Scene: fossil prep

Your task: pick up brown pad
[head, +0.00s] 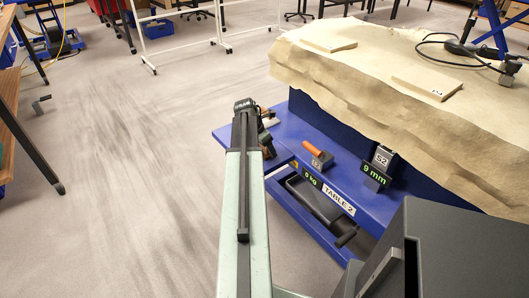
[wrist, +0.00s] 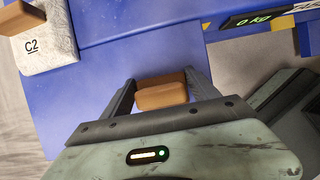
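The brown pad (wrist: 162,96) sits between the two fingers of my gripper (wrist: 160,82) in the wrist view. In the head view my gripper (head: 256,122) is over the left end of the blue table (head: 228,134). The arm and gripper hide much of the pad there.
A pale block marked C2 (wrist: 48,42) with a brown part on top stands left of my gripper. A "0 kg" display (wrist: 252,20) is at upper right. An orange-handled block (head: 318,157), an S2 block (head: 382,158) and a large rock slab (head: 400,110) are to the right.

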